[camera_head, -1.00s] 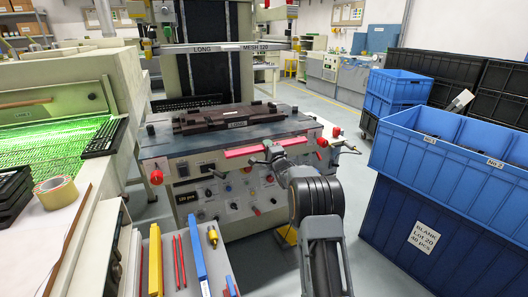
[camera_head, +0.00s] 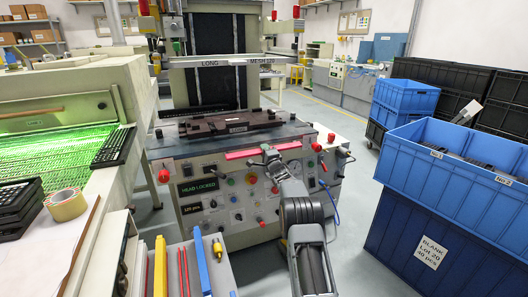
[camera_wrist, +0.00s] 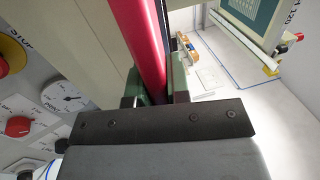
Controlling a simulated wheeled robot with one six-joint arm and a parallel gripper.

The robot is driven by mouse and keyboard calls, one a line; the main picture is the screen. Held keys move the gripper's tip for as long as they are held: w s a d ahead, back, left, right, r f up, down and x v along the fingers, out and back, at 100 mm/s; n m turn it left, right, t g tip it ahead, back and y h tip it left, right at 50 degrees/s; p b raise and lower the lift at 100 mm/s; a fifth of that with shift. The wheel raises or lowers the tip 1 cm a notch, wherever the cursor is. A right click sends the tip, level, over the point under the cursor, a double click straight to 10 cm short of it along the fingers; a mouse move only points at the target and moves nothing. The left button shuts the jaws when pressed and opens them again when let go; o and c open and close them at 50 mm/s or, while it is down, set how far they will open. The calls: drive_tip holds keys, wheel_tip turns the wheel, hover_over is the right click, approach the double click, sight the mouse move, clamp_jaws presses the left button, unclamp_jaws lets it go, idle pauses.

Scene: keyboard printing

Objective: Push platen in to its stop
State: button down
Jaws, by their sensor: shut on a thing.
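The platen (camera_head: 203,125) is a dark, flat fixture on top of the grey printing machine (camera_head: 215,165). A red bar handle (camera_head: 240,154) runs along the machine's front edge below it. My gripper (camera_head: 270,155) is at the right part of this bar. In the wrist view the red bar (camera_wrist: 149,45) passes between the green-tipped fingers of my gripper (camera_wrist: 153,88), which are shut on it. The inner faces of the fingers are partly hidden by the bar and the wrist's dark plate.
The machine's front panel carries knobs, a red button (camera_head: 164,176) and a display reading HEAD LOCKED (camera_head: 198,187). Blue crates (camera_head: 445,160) stand at the right. A green-lit conveyor (camera_head: 65,145) is at the left. A tool tray (camera_head: 222,270) is at the front.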

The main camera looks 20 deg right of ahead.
drive_tip(key=c, duration=1.1)
unclamp_jaws()
drive_tip(key=shift+s, duration=0.1)
drive_tip(key=v, duration=1.3)
drive_tip(key=shift+s+f+p, duration=0.1)
drive_tip(key=shift+s+p, duration=0.25)
drive_tip(key=shift+p, duration=0.05)
